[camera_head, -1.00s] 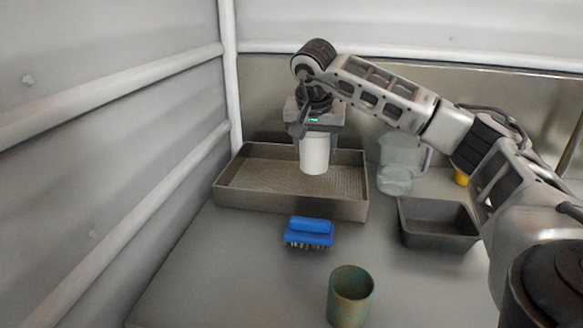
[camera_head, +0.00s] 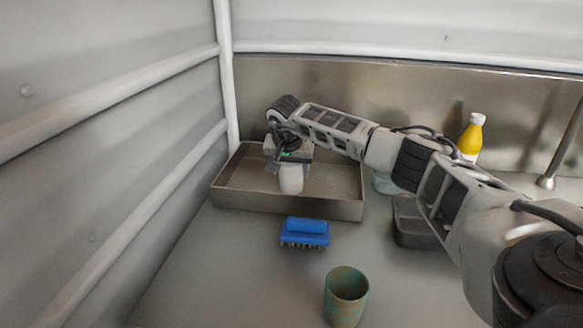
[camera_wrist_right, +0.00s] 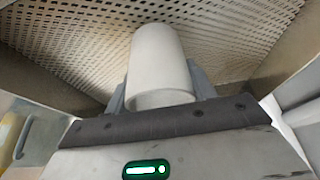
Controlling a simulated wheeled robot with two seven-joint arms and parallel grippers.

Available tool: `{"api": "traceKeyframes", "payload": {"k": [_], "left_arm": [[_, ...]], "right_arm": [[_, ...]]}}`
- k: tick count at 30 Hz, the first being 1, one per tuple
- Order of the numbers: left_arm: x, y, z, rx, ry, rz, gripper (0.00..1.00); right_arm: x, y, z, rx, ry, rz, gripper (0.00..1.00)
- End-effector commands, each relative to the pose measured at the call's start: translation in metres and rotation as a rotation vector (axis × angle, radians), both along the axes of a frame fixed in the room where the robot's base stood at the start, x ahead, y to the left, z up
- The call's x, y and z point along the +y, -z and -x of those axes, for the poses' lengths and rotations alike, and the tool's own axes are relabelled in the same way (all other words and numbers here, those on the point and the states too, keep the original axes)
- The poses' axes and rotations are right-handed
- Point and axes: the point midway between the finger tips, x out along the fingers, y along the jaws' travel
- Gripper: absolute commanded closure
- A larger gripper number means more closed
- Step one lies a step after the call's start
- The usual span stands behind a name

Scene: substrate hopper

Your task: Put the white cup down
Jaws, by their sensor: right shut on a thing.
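The white cup (camera_head: 291,180) is in my right gripper (camera_head: 290,166), within the outline of the large metal tray (camera_head: 341,207). In the right wrist view the cup (camera_wrist_right: 160,62) sits between the two fingers of my right gripper (camera_wrist_right: 160,85), which are shut on it. The tray's perforated floor (camera_wrist_right: 82,45) shows behind the cup. I cannot tell whether the cup's base touches that floor. My left gripper is not in view.
A blue brush (camera_head: 305,232) lies in front of the tray. A greenish cup (camera_head: 346,296) stands nearer on the table. A dark grey bin (camera_head: 412,226) and a clear jug (camera_head: 383,184) are partly hidden by my right arm. A yellow bottle (camera_head: 470,138) stands at the back right.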

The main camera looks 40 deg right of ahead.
Motion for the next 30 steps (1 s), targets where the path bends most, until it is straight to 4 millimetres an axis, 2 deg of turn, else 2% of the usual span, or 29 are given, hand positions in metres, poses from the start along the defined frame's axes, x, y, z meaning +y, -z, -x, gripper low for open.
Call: {"api": "traceKeyframes", "payload": {"k": [7,8,9,10,18,22,26,30], "left_arm": [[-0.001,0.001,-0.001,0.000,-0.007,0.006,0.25],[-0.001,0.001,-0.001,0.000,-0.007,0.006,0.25],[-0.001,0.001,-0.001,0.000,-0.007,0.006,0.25],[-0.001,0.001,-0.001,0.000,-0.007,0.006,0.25],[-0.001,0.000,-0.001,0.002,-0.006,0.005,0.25],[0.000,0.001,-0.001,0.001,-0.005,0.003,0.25],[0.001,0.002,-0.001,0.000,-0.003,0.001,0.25],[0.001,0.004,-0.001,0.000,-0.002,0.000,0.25]], "right_arm": [[0.000,0.003,0.000,-0.001,0.000,0.001,0.68],[0.000,0.003,0.000,-0.001,0.001,0.001,0.40],[0.000,0.002,0.000,-0.001,0.001,0.001,0.29],[0.000,0.002,0.000,-0.001,0.001,0.001,0.23],[0.000,0.001,0.000,0.000,0.001,0.000,0.23],[0.002,-0.007,0.001,-0.003,-0.001,0.000,0.23],[0.008,-0.027,0.006,-0.006,-0.002,0.002,0.23],[0.018,-0.057,0.013,-0.007,-0.001,0.001,0.23]]}}
